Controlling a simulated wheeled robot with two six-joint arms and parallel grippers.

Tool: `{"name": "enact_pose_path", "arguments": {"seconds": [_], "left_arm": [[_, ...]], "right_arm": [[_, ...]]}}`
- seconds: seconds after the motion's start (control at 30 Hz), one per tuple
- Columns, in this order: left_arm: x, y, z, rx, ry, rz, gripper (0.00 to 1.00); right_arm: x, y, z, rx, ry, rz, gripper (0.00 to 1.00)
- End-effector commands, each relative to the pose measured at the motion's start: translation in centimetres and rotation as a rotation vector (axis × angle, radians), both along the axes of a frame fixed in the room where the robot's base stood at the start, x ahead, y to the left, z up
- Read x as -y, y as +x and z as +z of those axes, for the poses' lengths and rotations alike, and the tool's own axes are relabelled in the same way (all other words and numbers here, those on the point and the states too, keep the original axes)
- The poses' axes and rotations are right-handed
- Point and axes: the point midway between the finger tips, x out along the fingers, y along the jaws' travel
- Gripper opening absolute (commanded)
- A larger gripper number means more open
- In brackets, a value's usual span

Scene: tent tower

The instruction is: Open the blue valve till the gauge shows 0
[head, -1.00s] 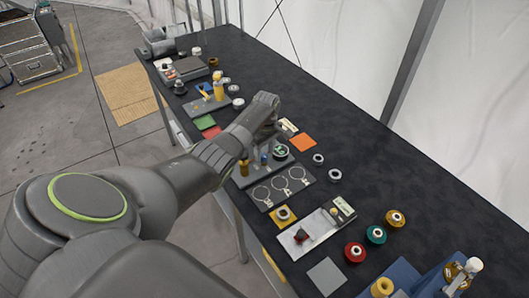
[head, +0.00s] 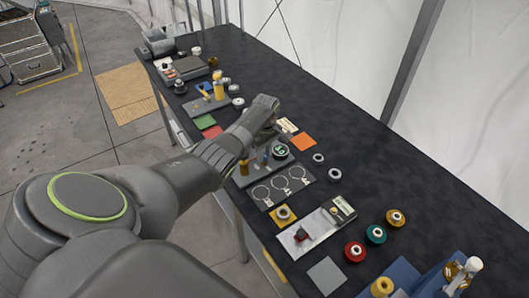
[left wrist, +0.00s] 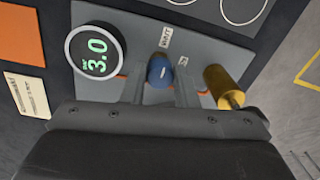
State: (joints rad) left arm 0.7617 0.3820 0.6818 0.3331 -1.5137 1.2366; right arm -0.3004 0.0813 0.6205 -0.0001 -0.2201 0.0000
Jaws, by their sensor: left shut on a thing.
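The blue valve (left wrist: 160,72) is a small round knob with a white mark on its face, on a grey plate (left wrist: 215,55). In the left wrist view my left gripper (left wrist: 160,90) has one finger on each side of it and is shut on it. The round gauge (left wrist: 96,52) beside it reads 3.0 in green digits. In the head view the gauge (head: 280,150) and the valve (head: 263,158) show just below my left gripper (head: 268,138). My right gripper is not in view.
A brass cylinder (left wrist: 222,85) stands on the plate close to the right finger. A plate with ring outlines (head: 282,187) lies nearby, as do an orange square (head: 303,142) and a cream label card (left wrist: 28,93). The dark table's far right side is clear.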

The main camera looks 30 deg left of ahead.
Motion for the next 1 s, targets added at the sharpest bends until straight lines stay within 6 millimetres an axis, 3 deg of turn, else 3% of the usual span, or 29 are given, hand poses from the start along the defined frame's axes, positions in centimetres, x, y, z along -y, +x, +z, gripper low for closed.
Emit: {"name": "enact_pose_path", "arguments": {"seconds": [0.37, 1.0], "left_arm": [[0.0, 0.0, 0.2, -0.001, 0.0, -0.175, 0.04], [0.0, -0.2, 0.1, 0.0, -0.001, -0.775, 0.04]], "right_arm": [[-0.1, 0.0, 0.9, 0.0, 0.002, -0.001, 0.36], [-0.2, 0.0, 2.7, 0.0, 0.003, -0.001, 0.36]]}}
